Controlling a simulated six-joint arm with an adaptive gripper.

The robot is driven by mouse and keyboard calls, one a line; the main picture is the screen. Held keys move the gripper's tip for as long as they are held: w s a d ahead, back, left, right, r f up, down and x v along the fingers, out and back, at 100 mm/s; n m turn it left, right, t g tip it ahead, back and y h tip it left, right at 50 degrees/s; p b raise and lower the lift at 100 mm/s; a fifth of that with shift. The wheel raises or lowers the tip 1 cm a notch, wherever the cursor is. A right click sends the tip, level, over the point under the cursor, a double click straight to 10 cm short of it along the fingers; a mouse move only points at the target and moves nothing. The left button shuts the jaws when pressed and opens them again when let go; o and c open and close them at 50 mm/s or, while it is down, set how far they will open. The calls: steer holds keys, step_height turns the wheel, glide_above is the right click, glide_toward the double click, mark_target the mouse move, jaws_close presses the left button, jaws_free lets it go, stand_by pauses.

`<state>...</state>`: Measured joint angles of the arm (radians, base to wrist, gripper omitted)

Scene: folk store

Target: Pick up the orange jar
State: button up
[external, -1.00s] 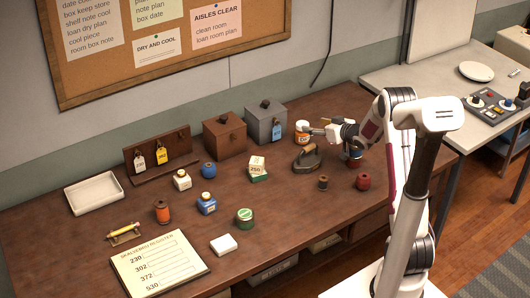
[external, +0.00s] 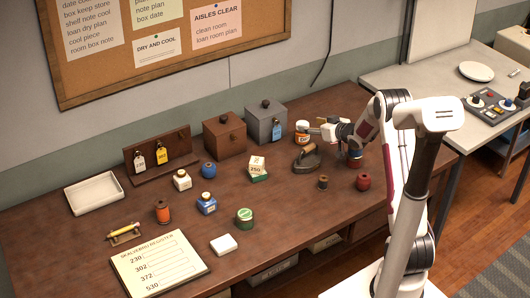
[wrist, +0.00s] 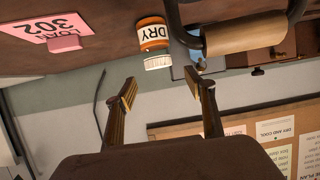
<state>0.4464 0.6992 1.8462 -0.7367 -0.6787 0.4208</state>
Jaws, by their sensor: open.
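The orange jar (external: 302,132) has a white lid and a white label. It stands at the back right of the brown table, right of the grey box. In the wrist view, which is upside down, the jar (wrist: 153,36) shows its "DRY" label and lies just beyond the fingertips, not between them. My gripper (external: 312,128) is close to the jar's right side in the external view. In the wrist view my gripper (wrist: 162,89) has its two fingers spread with nothing between them. I cannot tell the exact gap to the jar.
A flat iron (external: 307,158) stands close in front of the jar; its wooden handle (wrist: 245,34) looms in the wrist view. The grey box (external: 266,122) is left of the jar. A pink "LOAN 302" card (wrist: 48,30) lies on the table. Several small jars and spools stand farther forward.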

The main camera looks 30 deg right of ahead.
mark_target(303, 124)
steer(key=shift+f+x, duration=0.25)
steer(key=shift+x, duration=2.2)
steer(key=shift+f, duration=0.1)
steer(key=shift+d, duration=0.1)
steer(key=c, duration=1.3)
